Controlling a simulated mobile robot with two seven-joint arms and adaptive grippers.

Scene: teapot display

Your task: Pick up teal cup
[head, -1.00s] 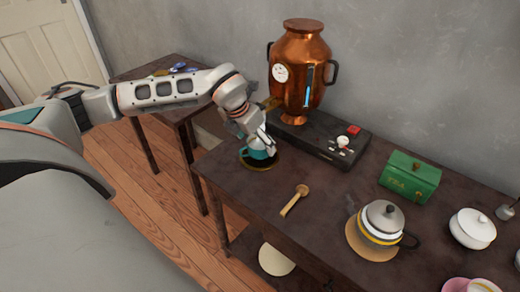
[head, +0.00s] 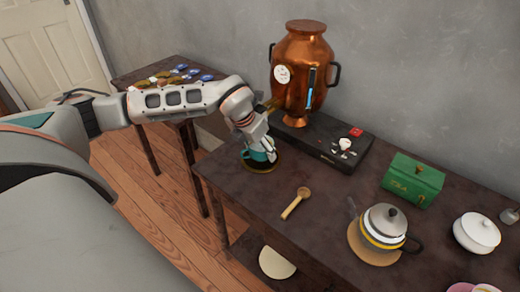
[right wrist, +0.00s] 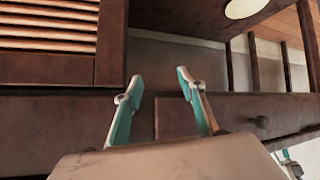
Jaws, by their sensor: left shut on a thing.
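The teal cup (head: 258,156) is at the left end of the dark table, over a dark round saucer (head: 260,169) with a gold rim. My left gripper (head: 262,149) comes down on the cup from above and is shut on it, hiding much of it. I cannot tell whether the cup's base touches the saucer. My right gripper (right wrist: 164,98) shows in the right wrist view, open and empty, in front of a dark wooden drawer front.
A copper samovar (head: 304,70) on a black base (head: 318,146) stands just behind my left gripper. A wooden spoon (head: 296,203), a grey teapot (head: 384,222), a green tea box (head: 412,180) and a white lidded bowl (head: 477,232) are to the right. A side table (head: 138,75) with small items is at the left.

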